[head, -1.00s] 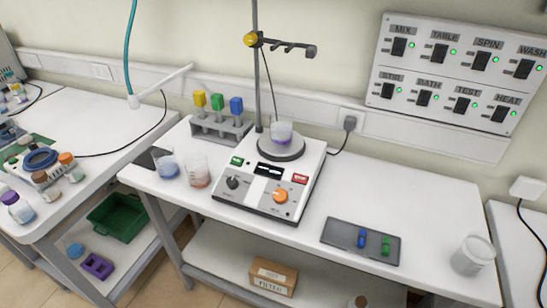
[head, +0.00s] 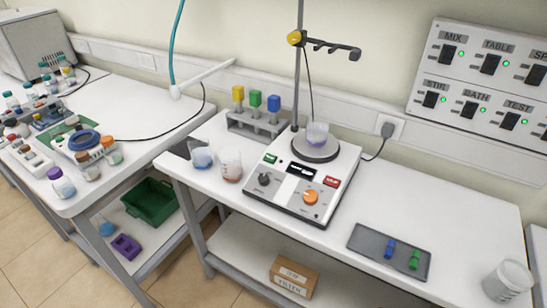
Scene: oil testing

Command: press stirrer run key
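The key labels are too small to read. Neither of my grippers shows in the head view.
Two beakers (head: 230,165) stand left of the stirrer, before a rack with yellow, green and blue handles (head: 256,122). A stand rod (head: 298,80) with a clamp rises behind it. A dark tray (head: 366,241) and a white container (head: 507,281) lie right. A switch panel (head: 481,119) hangs on the wall.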

